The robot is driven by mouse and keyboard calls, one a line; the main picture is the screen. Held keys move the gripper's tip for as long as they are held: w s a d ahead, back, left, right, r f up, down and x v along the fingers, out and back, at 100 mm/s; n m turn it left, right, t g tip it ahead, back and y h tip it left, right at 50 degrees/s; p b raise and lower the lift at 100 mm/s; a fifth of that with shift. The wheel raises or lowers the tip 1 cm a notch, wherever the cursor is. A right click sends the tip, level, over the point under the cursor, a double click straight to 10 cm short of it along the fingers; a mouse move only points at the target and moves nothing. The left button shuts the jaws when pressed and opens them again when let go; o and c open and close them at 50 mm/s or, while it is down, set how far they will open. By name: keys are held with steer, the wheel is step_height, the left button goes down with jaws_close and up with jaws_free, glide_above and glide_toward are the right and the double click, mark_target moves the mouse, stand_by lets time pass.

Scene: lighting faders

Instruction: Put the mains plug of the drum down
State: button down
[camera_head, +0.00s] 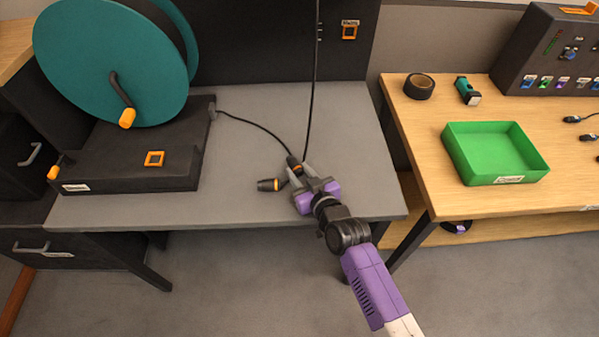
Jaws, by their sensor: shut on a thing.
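The drum (112,62) is a large teal reel with an orange-knobbed crank, on a dark base (130,160) at the left of the grey table. A black cable runs from the base to the jaws of my gripper (293,174).
A thin black cable (312,80) hangs from above to the same spot. The grey table (350,125) is clear to the right and behind my gripper. A wooden table (420,130) at right bears a green tray (490,178), tape roll (418,86) and control box (550,50).

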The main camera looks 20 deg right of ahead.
steer(key=c, duration=1)
jaws_free()
steer(key=shift+r, duration=0.15)
steer(key=v, duration=1.2)
